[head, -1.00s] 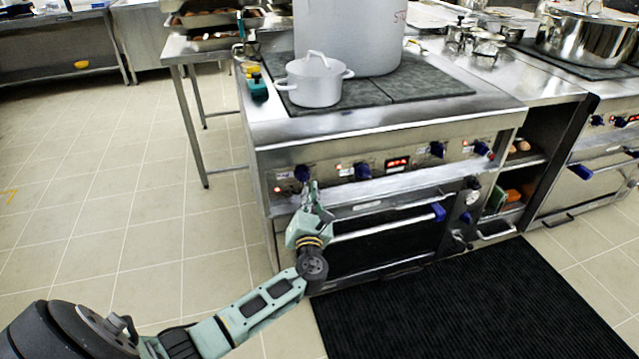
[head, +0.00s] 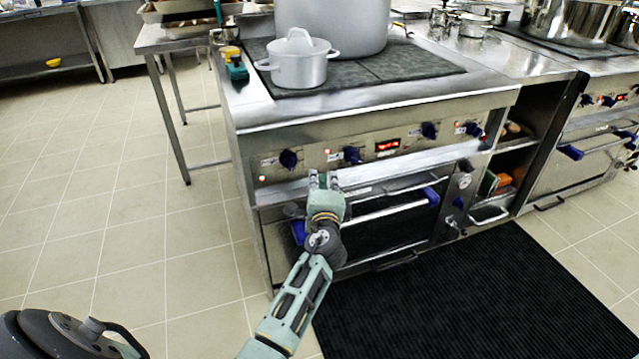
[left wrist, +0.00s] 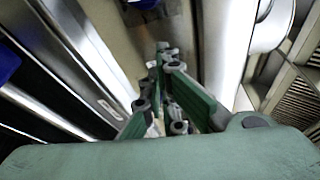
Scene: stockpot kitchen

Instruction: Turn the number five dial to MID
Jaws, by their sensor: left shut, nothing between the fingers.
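My left gripper (head: 325,178) is shut and empty, just in front of the panel, below and between the two left dials. It seems apart from both. In the left wrist view its fingers (left wrist: 166,75) are together, with a blue knob (left wrist: 142,4) at the top edge. My right gripper is not in view.
A oven door handle (head: 385,215) with blue ends runs under the panel. A small white pot (head: 298,62) and a large stockpot (head: 335,25) stand on the cooktop. A second range (head: 600,120) stands at the right. A black mat (head: 460,300) lies on the floor.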

